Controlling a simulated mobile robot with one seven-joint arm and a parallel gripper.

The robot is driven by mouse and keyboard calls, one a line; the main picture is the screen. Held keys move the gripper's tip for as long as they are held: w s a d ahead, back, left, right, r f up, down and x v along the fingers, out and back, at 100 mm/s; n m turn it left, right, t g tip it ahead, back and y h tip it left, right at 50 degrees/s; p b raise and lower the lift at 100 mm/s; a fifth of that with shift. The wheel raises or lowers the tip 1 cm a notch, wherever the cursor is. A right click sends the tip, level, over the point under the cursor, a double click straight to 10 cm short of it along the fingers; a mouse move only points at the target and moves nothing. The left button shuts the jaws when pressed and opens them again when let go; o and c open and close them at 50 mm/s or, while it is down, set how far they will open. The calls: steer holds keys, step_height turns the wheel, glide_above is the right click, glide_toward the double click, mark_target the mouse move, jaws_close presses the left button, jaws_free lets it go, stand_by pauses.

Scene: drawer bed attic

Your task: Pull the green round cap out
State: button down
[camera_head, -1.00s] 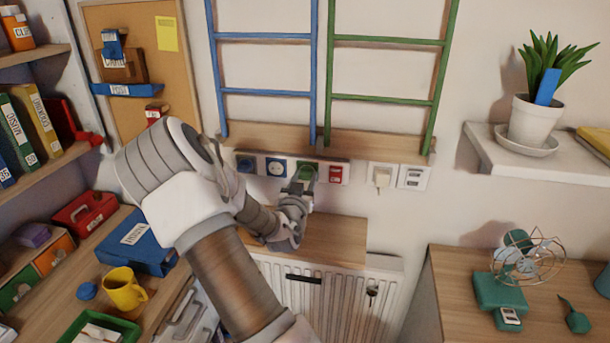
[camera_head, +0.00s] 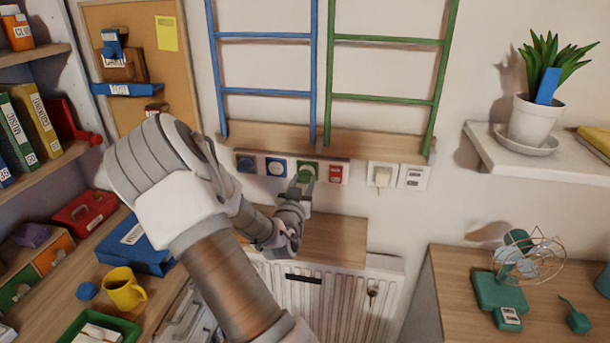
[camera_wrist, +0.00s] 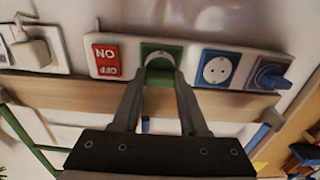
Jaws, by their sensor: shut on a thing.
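The green round cap (camera_wrist: 159,62) sits at the green socket on the white power strip (camera_head: 255,154), between a red switch and a blue socket. My gripper (camera_wrist: 160,80) is shut on the cap, one finger on each side of it. In the head view, my gripper (camera_head: 305,175) reaches up to the green socket from below and covers part of it. The cap is still at the strip. I cannot tell whether there is a gap behind it.
The red switch (camera_wrist: 107,60) and blue socket (camera_wrist: 217,68) flank the green one closely. A blue plug (camera_wrist: 270,74) sits at the strip's end. A white plug (camera_head: 381,177) is in a separate wall outlet. A wooden ledge and a radiator (camera_head: 340,290) lie below.

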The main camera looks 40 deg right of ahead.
mark_target(302, 182)
steer(key=shift+v, duration=1.85)
steer(key=shift+a, duration=0.1)
